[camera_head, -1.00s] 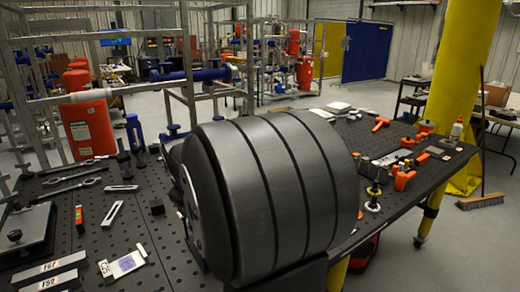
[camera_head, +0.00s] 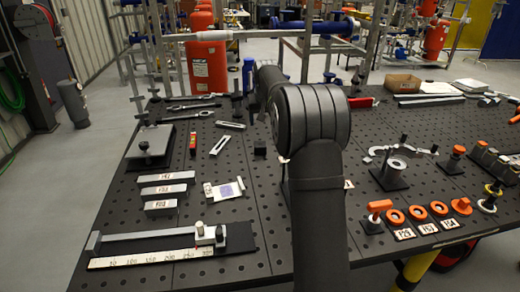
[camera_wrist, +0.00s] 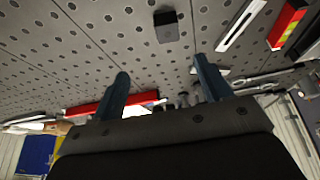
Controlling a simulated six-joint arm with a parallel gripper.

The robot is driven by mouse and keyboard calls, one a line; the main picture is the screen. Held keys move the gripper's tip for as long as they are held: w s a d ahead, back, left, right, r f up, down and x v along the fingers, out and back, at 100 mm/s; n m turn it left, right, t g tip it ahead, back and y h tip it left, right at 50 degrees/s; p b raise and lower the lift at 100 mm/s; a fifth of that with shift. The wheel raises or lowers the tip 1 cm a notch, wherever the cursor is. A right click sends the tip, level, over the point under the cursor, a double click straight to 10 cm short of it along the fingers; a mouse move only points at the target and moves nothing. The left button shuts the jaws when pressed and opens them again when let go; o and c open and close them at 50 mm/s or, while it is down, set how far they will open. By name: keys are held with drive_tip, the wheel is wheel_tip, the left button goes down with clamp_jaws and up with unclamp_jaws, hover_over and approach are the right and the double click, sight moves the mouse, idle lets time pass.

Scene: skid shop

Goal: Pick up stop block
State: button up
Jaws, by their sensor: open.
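A small black block (camera_head: 260,152), which looks like the stop block, sits on the perforated black table just left of my arm in the head view. It also shows in the wrist view (camera_wrist: 167,27) near the top edge, lying beyond my fingertips. My gripper (camera_wrist: 160,68) is open in the wrist view, with its two dark fingers apart and nothing between them. The block is apart from both fingers, roughly in line with the gap. In the head view my gripper is hidden behind my arm.
Left of the block lie a slotted bar (camera_head: 220,145), a red level (camera_head: 193,144) and a white-and-purple plate (camera_head: 225,189). A black fixture plate (camera_head: 150,146) stands farther left. Orange rings (camera_head: 418,213) and other fittings lie to the right. The table around the block is clear.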

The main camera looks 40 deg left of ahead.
sight(260, 144)
drive_tip(key=shift+m, duration=0.3)
drive_tip(key=x, duration=0.6)
drive_tip(key=a+x, duration=0.1)
drive_tip(key=x, duration=1.1)
drive_tip(key=shift+a+f, duration=0.1)
drive_tip(key=shift+a, duration=0.3)
drive_tip(key=shift+s, duration=0.1)
drive_tip(key=shift+c, duration=0.4)
drive_tip(key=c, duration=1.1)
drive_tip(key=shift+c, duration=0.8)
